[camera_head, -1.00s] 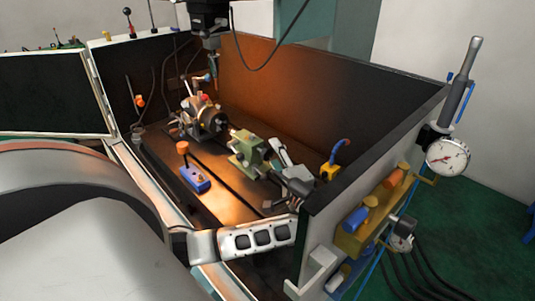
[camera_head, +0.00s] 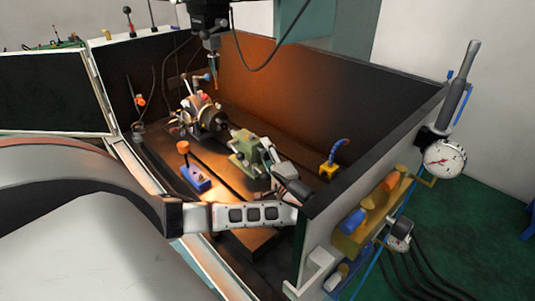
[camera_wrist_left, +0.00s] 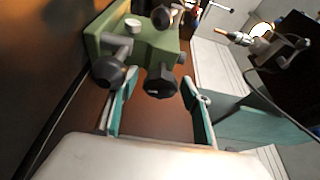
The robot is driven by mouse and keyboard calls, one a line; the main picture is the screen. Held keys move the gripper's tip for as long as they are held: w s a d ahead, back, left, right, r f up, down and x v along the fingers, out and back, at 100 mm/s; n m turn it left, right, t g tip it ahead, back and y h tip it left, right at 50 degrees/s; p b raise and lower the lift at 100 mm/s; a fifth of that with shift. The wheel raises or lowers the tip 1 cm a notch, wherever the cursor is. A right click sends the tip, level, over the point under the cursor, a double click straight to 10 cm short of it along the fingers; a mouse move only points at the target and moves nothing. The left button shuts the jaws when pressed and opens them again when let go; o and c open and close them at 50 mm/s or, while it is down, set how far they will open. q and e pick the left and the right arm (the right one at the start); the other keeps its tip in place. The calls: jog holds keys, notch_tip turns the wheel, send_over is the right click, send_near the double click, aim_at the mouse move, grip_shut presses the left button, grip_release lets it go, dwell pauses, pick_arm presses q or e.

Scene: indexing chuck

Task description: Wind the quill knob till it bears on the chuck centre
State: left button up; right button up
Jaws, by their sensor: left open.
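The green tailstock (camera_head: 247,150) stands on the machine table, facing the indexing chuck (camera_head: 211,117), which is up and to its left. In the left wrist view the tailstock's green body (camera_wrist_left: 140,40) fills the top, with the black quill knob (camera_wrist_left: 161,82) on its near side. My left gripper (camera_head: 271,152) is at the knob end of the tailstock and hides the knob in the head view. In the wrist view its open teal fingers (camera_wrist_left: 160,90) lie either side of the knob, with visible gaps. Contact of quill and chuck centre cannot be told. My right gripper is not in view.
A blue block with an orange-knobbed lever (camera_head: 193,174) stands on the table's near side. A yellow-and-blue fitting (camera_head: 331,168) is near the right wall. The dark enclosure wall (camera_head: 345,180) rises beside my left arm. A spindle head (camera_head: 209,20) hangs above the chuck.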

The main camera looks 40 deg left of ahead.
pick_arm(q)
jog(key=shift+c, duration=0.3)
jog(key=c, duration=1.1)
jog(key=shift+o, duration=0.2)
jog(key=shift+m, duration=0.3)
